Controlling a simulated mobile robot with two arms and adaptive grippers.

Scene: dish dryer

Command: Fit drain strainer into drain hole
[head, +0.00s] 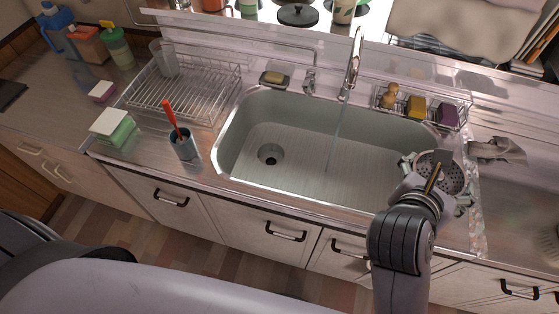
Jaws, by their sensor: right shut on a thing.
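The drain hole (270,154) is a dark round opening in the left part of the sink floor (322,163). My right gripper (439,182) is above the sink's right rim. It is shut on the drain strainer (444,163), a round grey metal basket with holes. The strainer is well to the right of the drain hole and apart from it. The gripper hides part of the strainer. My left gripper is not in view.
A faucet (353,62) stands behind the sink, with water running. A wire caddy (424,106) with sponges is at the back right. A cup with a red-handled brush (183,146) and a dish rack (186,88) are left of the sink. A cloth (497,150) lies right.

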